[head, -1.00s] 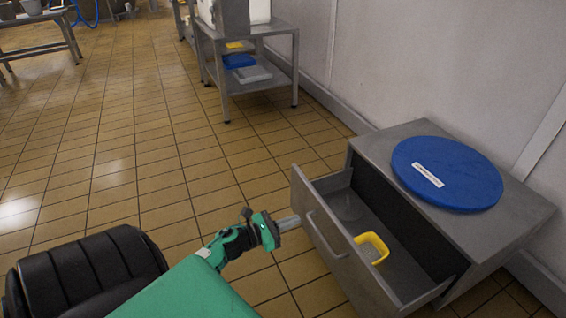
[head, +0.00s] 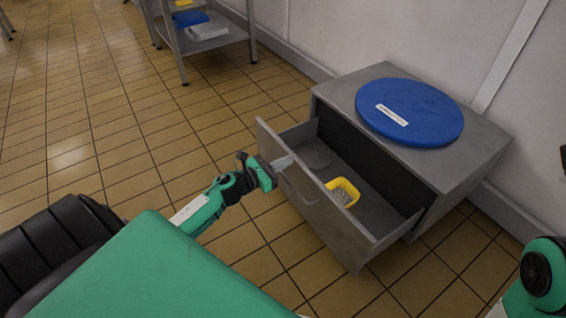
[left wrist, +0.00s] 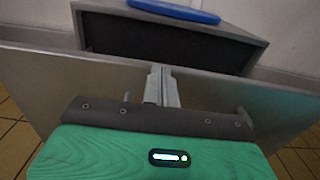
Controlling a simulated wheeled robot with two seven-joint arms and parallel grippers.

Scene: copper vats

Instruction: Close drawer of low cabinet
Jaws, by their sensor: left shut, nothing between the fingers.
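The low cabinet (head: 455,165) is a grey metal box against the wall, and its drawer (head: 310,195) stands well open. In the drawer lie a yellow square container (head: 343,191) and a grey round item (head: 314,154). My left gripper (head: 284,162) is shut and empty, its fingertips at the outer face of the drawer front near the handle. In the left wrist view the shut fingers (left wrist: 162,86) point at the drawer front (left wrist: 225,95), with the cabinet (left wrist: 160,45) behind; whether they touch is unclear. My right arm shows at the lower right, but its gripper is out of view.
A blue round lid (head: 409,112) with a white label lies on the cabinet top. A metal shelf table (head: 215,38) with blue and grey trays stands at the back. The tiled floor (head: 110,125) to the left is free.

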